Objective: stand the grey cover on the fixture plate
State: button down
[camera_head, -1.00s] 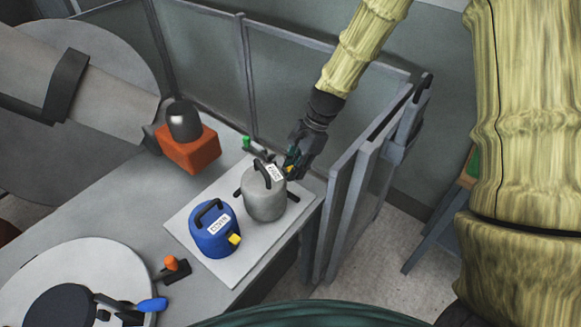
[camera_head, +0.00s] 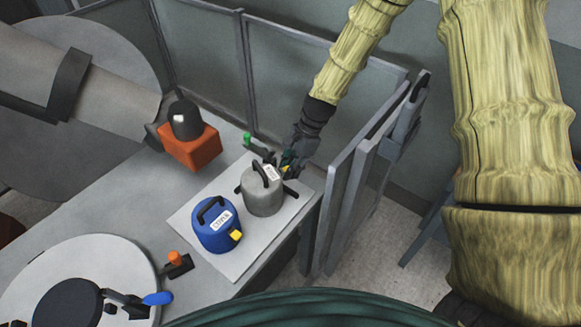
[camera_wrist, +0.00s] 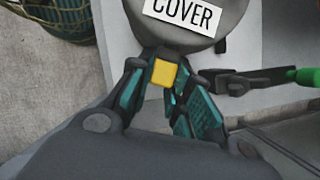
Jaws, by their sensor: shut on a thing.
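The grey cover (camera_head: 262,196) is a rounded pot shape with a black handle, a white label and a yellow tab. It is upright over the far right part of the pale fixture plate (camera_head: 241,262); I cannot tell whether its base touches.
A blue cover (camera_head: 214,238) with a yellow tab stands on the near part of the plate. An orange block with a dark dome (camera_head: 190,148) is behind left. A green-tipped clamp (camera_head: 248,139) is behind the plate. An orange-tipped clamp (camera_head: 176,262) is at left. Panels (camera_head: 345,200) stand close at right.

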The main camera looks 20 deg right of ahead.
jog(key=c, duration=1.3)
grip_release()
jog(key=shift+f, duration=0.1)
jog(key=shift+b+v, duration=1.95)
jog(key=shift+v, duration=4.15)
